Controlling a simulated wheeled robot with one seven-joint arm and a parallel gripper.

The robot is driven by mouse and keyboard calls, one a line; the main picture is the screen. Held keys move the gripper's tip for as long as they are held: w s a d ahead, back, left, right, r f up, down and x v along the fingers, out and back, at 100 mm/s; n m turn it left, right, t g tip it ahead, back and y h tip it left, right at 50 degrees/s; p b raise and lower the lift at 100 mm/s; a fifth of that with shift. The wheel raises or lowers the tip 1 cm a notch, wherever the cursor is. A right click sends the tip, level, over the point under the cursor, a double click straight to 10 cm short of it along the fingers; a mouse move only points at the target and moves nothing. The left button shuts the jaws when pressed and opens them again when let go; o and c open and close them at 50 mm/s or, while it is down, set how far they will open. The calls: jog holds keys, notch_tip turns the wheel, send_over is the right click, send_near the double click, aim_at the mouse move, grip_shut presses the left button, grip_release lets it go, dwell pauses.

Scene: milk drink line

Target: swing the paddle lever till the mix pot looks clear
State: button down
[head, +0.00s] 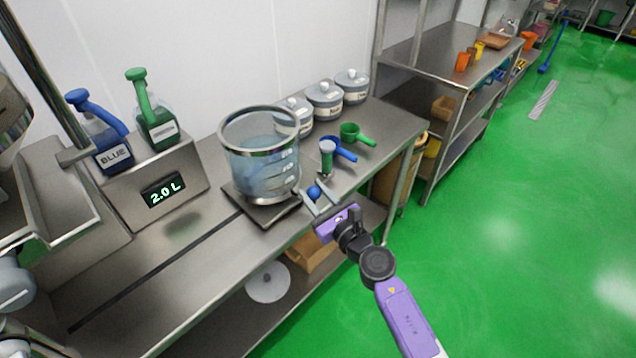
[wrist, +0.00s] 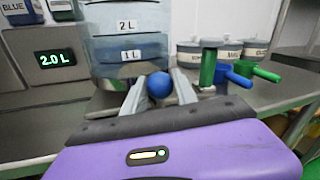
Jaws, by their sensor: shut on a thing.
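The mix pot (head: 262,165) is a clear vessel with a metal rim, standing on a dark flat base on the steel bench. Its contents look cloudy pale blue. In the wrist view the pot (wrist: 125,45) shows 2 L and 1 L marks. The paddle lever's blue ball knob (head: 314,192) is at the pot's right front; it also shows in the wrist view (wrist: 159,85). My gripper (head: 316,196) is shut on the knob, one finger on each side. The lever's rod and the paddle are hidden or too unclear to make out.
A display (head: 164,190) reads 2.0 L, with blue (head: 108,150) and green (head: 155,122) jugs above it. Lidded canisters (head: 324,100) stand behind.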

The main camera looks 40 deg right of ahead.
jog(key=shift+s+a+p, duration=0.1)
jog(key=shift+a+p, duration=0.25)
jog(key=shift+a, duration=0.8)
jog(key=shift+a+m+h, duration=0.3)
jog(key=shift+a, duration=0.15)
jog(key=shift+a+h, duration=0.15)
jog(key=shift+h, duration=0.15)
jog(key=shift+a+m+g+h+p, duration=0.3)
jog(key=shift+a+m+h+p, duration=0.1)
jog(key=shift+a+m+h, duration=0.15)
jog(key=shift+a+p, duration=0.35)
jog(key=shift+a, duration=0.6)
jog(key=a, duration=0.1)
jog(key=w+a, duration=0.1)
jog(key=a, duration=0.1)
jog(key=shift+w+a+p, duration=0.1)
jog(key=shift+p, duration=0.2)
jog(key=shift+w+a, duration=0.35)
jog(key=shift+a, duration=0.25)
jog(key=shift+w+a, duration=0.3)
jog(key=shift+a, duration=0.3)
